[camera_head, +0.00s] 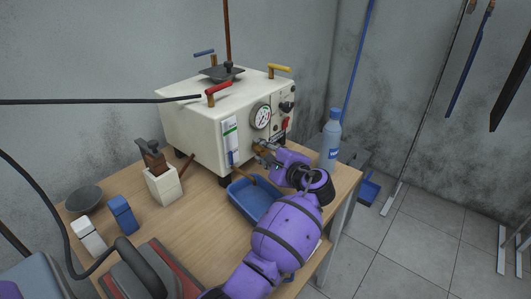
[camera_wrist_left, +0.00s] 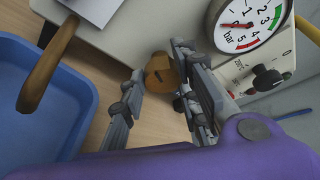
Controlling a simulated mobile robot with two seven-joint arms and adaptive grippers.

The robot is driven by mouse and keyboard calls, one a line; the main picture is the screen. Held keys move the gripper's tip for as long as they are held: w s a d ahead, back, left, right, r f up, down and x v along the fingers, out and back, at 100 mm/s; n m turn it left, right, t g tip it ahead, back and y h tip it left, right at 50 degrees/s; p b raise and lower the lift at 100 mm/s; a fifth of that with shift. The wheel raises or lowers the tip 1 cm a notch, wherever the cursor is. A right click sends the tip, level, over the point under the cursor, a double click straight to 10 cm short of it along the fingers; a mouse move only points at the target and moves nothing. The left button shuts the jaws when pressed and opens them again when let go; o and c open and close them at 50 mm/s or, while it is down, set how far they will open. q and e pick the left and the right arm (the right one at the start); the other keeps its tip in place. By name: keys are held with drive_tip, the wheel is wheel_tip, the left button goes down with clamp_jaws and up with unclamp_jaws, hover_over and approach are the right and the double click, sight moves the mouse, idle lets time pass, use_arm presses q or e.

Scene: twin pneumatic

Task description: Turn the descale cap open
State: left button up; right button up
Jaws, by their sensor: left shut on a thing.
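The descale cap is a small brass-coloured round cap (camera_wrist_left: 159,72) low on the front of the cream machine (camera_head: 190,130). In the wrist view it sits between the fingertips of my left gripper (camera_wrist_left: 162,76). The gripper's jaws are closed on the cap from both sides, and a dark mark shows on its face. In the head view my left gripper (camera_head: 263,149) reaches the machine's lower front, where the fingers mostly hide the cap. My right gripper is not in view.
A blue tray (camera_head: 235,203) lies below the machine's front, beside my arm. A brown handle (camera_wrist_left: 47,66) projects left of the cap. A pressure gauge (camera_head: 261,116) and dark knobs are above right. A bottle (camera_head: 330,146) stands at the table's right edge.

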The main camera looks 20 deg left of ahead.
use_arm(q)
drive_tip(key=o, duration=0.9)
drive_tip(key=shift+s+a+f, duration=0.25)
drive_tip(key=shift+f, duration=0.15)
drive_tip(key=shift+c, duration=0.2)
drive_tip(key=shift+o, duration=0.9)
drive_tip(key=shift+r, duration=0.2)
drive_tip(key=shift+w, duration=0.1)
drive_tip(key=v, duration=1.2)
drive_tip(key=shift+r, duration=0.2)
